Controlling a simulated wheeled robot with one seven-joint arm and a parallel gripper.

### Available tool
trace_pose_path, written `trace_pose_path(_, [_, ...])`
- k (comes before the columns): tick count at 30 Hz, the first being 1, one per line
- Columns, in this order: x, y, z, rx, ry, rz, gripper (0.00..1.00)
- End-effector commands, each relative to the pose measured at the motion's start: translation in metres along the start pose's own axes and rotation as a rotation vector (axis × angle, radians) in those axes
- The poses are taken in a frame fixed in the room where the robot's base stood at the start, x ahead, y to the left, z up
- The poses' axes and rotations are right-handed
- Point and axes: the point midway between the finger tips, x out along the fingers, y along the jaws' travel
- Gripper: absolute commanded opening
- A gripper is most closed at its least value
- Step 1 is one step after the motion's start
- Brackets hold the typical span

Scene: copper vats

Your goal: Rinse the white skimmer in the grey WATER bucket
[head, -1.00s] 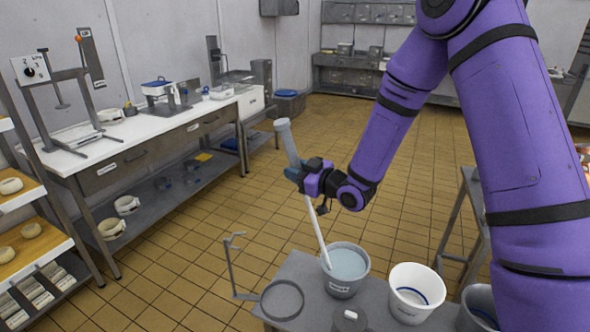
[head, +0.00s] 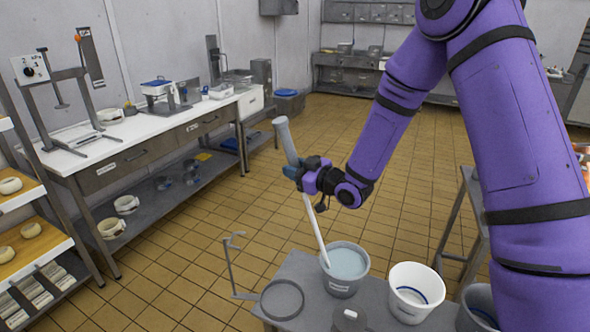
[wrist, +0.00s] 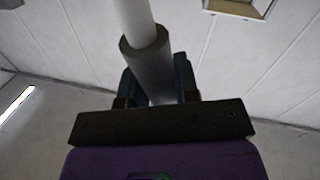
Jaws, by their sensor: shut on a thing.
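The skimmer has a thick grey handle (head: 286,140) and a white shaft (head: 315,228), and it leans with its top to the left. My gripper (head: 295,172) is shut on the grey handle. In the wrist view the handle (wrist: 150,70) sits between the fingers, and the white shaft runs out beyond it. The shaft's lower end goes into a grey bucket (head: 343,288) filled with pale blue liquid. The skimmer's head is hidden in the bucket. The bucket's label is too small to read surely.
A white bucket (head: 417,291) stands right of the grey one on the grey stand (head: 300,266). Another grey bucket (head: 478,307) is partly behind my arm. A ring-topped holder (head: 282,299) stands at left. The tiled floor beyond is clear.

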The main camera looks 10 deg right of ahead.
Motion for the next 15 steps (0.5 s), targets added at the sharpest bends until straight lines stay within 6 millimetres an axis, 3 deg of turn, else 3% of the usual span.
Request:
trace_pose_path(10, [0.002,0.002,-0.001,-0.003,0.002,0.001,0.01])
trace_pose_path(15, [0.002,0.005,-0.013,-0.004,0.005,0.001,0.01])
